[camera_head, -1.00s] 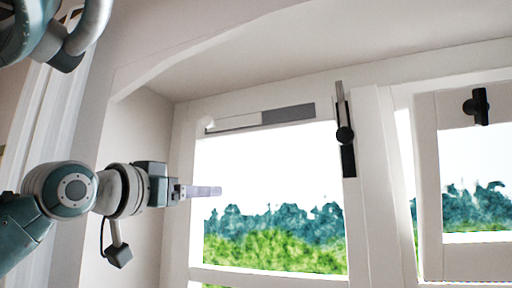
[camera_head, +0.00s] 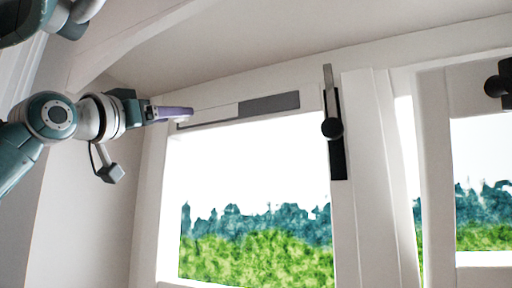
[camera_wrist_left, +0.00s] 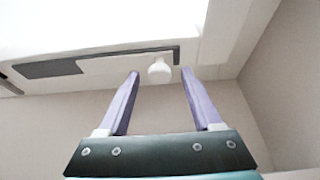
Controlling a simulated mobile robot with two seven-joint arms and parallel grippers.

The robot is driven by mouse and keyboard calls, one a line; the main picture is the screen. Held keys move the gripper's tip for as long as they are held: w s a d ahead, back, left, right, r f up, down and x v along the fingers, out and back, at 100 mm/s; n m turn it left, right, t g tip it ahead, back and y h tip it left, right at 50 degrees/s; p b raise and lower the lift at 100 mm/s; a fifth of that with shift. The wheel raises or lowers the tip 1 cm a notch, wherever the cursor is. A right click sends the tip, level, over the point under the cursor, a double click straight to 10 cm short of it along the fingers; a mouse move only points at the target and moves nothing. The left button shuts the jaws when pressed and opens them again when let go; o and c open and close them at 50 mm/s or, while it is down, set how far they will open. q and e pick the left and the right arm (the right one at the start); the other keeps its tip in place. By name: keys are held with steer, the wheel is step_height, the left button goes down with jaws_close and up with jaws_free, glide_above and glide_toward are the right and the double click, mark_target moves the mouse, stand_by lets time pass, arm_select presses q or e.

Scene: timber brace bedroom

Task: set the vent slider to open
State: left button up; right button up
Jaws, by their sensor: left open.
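The vent is a slim strip along the top of the window frame. Its white slider plate (camera_head: 212,115) covers the left part, and a dark grey section (camera_head: 270,103) shows on the right. In the left wrist view the slider plate (camera_wrist_left: 112,64) carries a round white knob (camera_wrist_left: 159,69) at one end. My left gripper (camera_head: 188,113) is open at the left end of the slider, its purple fingers pointing right. In the wrist view the knob appears between the two fingertips (camera_wrist_left: 160,74), with a gap on each side. In the head view the fingers largely hide the knob.
A black window latch (camera_head: 333,128) with a grey handle is on the upright right of the vent. Another black handle (camera_head: 499,84) is on the casement at the far right. The wall and sloped recess lie close to my left arm.

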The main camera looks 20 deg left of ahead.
arm_select(q)
steer(key=shift+w, duration=0.2)
steer(key=shift+s, duration=0.1)
steer(key=shift+c, duration=1.2)
jaws_close()
